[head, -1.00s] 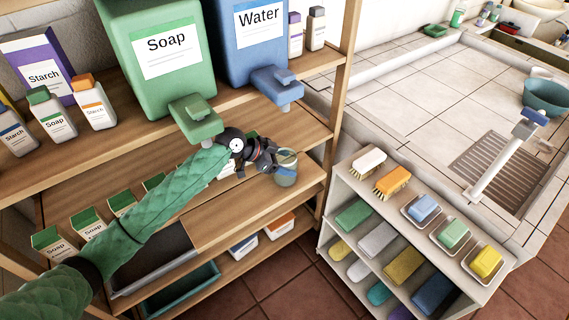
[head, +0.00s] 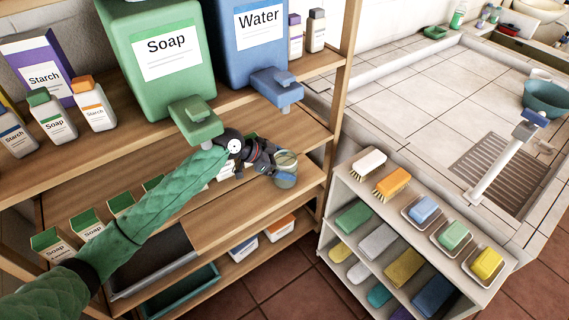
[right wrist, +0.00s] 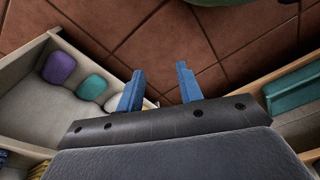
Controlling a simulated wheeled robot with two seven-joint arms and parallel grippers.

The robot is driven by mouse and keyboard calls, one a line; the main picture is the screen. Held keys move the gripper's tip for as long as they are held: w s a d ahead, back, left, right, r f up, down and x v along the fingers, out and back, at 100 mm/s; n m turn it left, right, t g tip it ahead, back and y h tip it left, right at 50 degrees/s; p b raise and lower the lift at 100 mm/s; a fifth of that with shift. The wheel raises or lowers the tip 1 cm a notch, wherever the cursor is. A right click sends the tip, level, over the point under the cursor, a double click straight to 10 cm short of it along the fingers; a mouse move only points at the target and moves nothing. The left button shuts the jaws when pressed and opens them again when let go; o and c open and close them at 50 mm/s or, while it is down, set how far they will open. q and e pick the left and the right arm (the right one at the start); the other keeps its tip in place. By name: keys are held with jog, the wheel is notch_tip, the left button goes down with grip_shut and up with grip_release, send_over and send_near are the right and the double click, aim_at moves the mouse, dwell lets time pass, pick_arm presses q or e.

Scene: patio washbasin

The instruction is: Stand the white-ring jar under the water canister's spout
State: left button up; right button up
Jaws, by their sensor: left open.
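The water canister (head: 245,50) is blue and stands on the upper shelf, with its blue spout (head: 277,86) jutting over the front edge. A small jar (head: 286,168) with a pale band and an open-looking top is on or just above the lower wooden shelf, below the spout in the picture. I cannot tell if it is exactly under the spout. My left gripper (head: 268,163) is open at the jar's left side, its fingers partly hidden against it. My right gripper (right wrist: 159,88) is open and empty above the tiled floor.
A green soap canister (head: 150,65) with its own spout (head: 195,122) stands left of the water canister, above my left arm. A shelf post (head: 341,100) rises right of the jar. A low rack (head: 330,220) with brushes and sponges stands at right.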

pick_arm(q)
jog(key=b+v, duration=0.2)
jog(key=v, duration=0.5)
pick_arm(e)
notch_tip(320, 180, up, 10)
jog(key=w+a, duration=0.1)
jog(key=w, duration=0.2)
jog(key=shift+a+r, duration=0.2)
jog(key=shift+a, duration=0.1)
pick_arm(q)
jog(key=shift+f, duration=0.1)
pick_arm(e)
jog(key=shift+s+f, duration=0.1)
